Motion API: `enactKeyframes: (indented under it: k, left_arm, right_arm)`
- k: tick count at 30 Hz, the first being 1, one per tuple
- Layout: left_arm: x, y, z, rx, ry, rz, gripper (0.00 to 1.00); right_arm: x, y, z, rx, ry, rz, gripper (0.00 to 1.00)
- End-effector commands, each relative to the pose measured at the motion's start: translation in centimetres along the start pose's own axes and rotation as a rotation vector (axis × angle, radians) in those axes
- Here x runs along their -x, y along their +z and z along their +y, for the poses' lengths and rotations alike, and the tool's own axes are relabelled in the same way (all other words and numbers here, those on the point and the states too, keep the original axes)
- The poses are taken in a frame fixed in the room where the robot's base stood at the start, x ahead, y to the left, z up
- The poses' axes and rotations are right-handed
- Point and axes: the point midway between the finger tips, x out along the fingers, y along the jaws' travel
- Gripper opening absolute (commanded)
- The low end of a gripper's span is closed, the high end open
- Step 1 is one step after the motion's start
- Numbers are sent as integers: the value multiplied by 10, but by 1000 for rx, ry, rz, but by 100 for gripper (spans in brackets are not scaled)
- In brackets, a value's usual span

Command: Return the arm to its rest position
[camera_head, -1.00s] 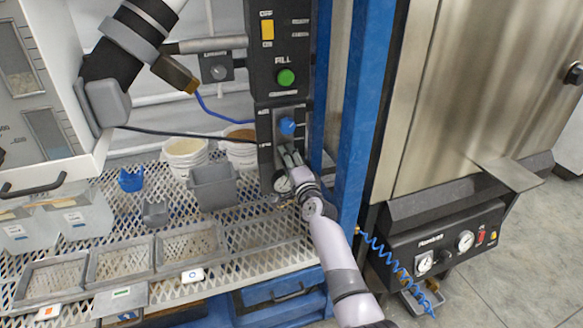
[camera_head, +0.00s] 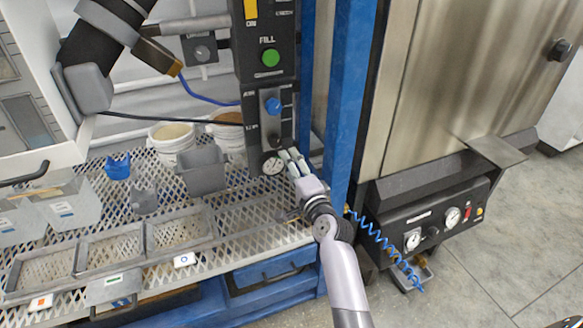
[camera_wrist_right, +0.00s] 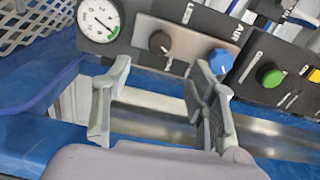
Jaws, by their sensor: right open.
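My right gripper (camera_head: 290,158) is in front of the lower black control panel (camera_head: 262,110), beside its pressure gauge and below the blue knob (camera_head: 272,106). It is open and empty. In the right wrist view its two fingers (camera_wrist_right: 157,100) stand apart with nothing between them. Beyond them show the white gauge (camera_wrist_right: 99,20), a black knob (camera_wrist_right: 160,43), the blue knob (camera_wrist_right: 221,61) and a green button (camera_wrist_right: 272,77). My right arm (camera_head: 342,270) reaches up from the bottom of the head view. My left gripper is not in view.
A blue post (camera_head: 350,90) stands close to the right of my gripper. A steel cabinet (camera_head: 450,70) with a coiled blue hose (camera_head: 380,245) is further right. A mesh shelf (camera_head: 235,235) with trays, white buckets (camera_head: 172,140) and a grey bin (camera_head: 203,170) lies left. Grey floor (camera_head: 500,250) is open at lower right.

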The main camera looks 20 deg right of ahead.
Motion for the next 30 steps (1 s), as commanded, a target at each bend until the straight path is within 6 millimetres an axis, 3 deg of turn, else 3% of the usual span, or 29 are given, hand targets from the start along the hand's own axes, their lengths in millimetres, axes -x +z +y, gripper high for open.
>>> enactKeyframes:
  k: [12,16,20,23,27,30]
  left_arm:
    - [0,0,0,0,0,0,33]
    - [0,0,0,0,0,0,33]
    - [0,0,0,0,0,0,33]
    - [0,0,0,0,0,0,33]
    - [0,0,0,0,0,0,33]
    - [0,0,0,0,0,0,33]
  right_arm:
    - [0,0,1,1,1,-1,53]
    - [7,7,20,61,48,-26,53]
    - [33,29,80,250,189,-123,53]
    - [70,48,142,454,335,-245,53]
    - [138,68,224,729,524,-446,53]
    - [194,74,274,906,644,-603,53]
